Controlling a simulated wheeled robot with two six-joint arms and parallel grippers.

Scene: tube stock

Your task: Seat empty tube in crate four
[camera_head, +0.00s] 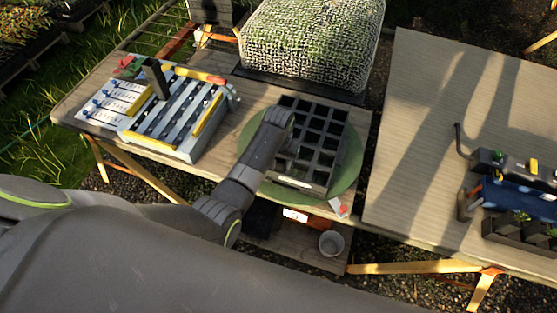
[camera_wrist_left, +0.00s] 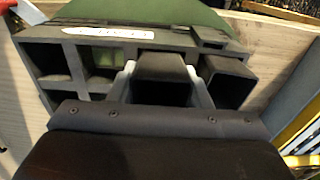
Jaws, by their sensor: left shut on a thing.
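The black gridded crate (camera_head: 316,156) stands on a round green mat (camera_head: 352,160) on the wooden table. My left arm reaches over its left side. In the left wrist view, my left gripper (camera_wrist_left: 163,88) has its pale fingers on both sides of a dark square tube (camera_wrist_left: 165,66) and is shut on it. The tube is beside the crate's open cells, which also show in this view (camera_wrist_left: 52,34). Its lower end is hidden, so I cannot tell whether it sits in a cell. Another dark square piece (camera_wrist_left: 232,72) is just right of it. My right gripper is not in view.
A tray rack with yellow and blue parts (camera_head: 185,120) stands left on the table. A mesh-covered mound (camera_head: 312,45) is behind the crate. The right table's middle is clear.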

